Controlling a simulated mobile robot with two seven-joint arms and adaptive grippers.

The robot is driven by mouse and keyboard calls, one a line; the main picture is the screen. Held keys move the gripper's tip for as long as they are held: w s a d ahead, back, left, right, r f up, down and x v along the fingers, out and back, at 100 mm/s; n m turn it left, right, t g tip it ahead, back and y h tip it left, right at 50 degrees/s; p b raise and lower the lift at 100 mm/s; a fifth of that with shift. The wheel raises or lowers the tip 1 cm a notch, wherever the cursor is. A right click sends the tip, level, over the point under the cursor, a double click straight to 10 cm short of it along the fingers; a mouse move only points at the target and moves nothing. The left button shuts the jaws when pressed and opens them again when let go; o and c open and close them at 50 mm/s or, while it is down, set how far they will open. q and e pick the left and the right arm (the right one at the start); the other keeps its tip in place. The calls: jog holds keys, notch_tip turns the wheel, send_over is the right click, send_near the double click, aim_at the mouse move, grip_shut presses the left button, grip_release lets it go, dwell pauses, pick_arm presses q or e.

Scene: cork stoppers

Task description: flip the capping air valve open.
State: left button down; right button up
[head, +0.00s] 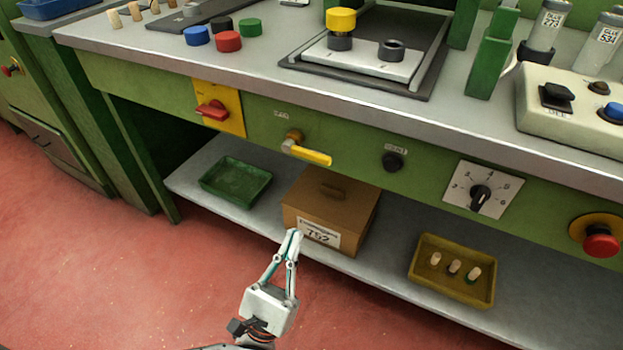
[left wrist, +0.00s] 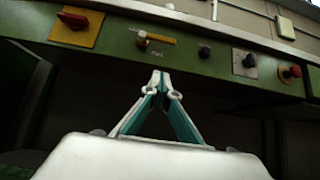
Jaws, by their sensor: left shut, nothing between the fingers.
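The air valve (head: 307,152) is on the green front panel of the bench. It has a brass body (head: 294,136) and a yellow lever that points right and slightly down along the panel in the head view. The valve also shows in the left wrist view (left wrist: 155,38), upper middle, with a small label near it that I cannot read. My left gripper (head: 294,234) is shut and empty. It is below the valve and apart from it, in front of the cardboard box on the lower shelf. In the wrist view its fingertips (left wrist: 160,74) meet below the valve. My right gripper is in neither view.
On the panel are a red switch on a yellow plate (head: 212,109), a black knob (head: 392,161), a dial (head: 481,196) and a red stop button (head: 601,240). A cardboard box (head: 318,212), green tray (head: 236,196) and yellow tray (head: 463,292) with corks stand on the shelf.

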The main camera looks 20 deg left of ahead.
pick_arm(q)
jog(key=p, duration=0.1)
send_near(306, 153)
jog(key=w+d+r, duration=0.1)
jog(key=w+r, duration=0.1)
jog(key=w, duration=0.4)
jog(key=shift+s+d+r, duration=0.15)
jog(key=shift+d+r, duration=0.1)
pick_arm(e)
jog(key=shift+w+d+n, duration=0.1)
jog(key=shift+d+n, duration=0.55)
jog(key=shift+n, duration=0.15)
pick_arm(q)
jog(key=shift+y, duration=0.3)
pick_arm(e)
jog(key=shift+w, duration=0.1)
pick_arm(q)
jog(key=shift+d+r+n+y, duration=0.1)
jog(key=shift+r+n+y, duration=0.05)
jog(key=shift+n+y, duration=0.65)
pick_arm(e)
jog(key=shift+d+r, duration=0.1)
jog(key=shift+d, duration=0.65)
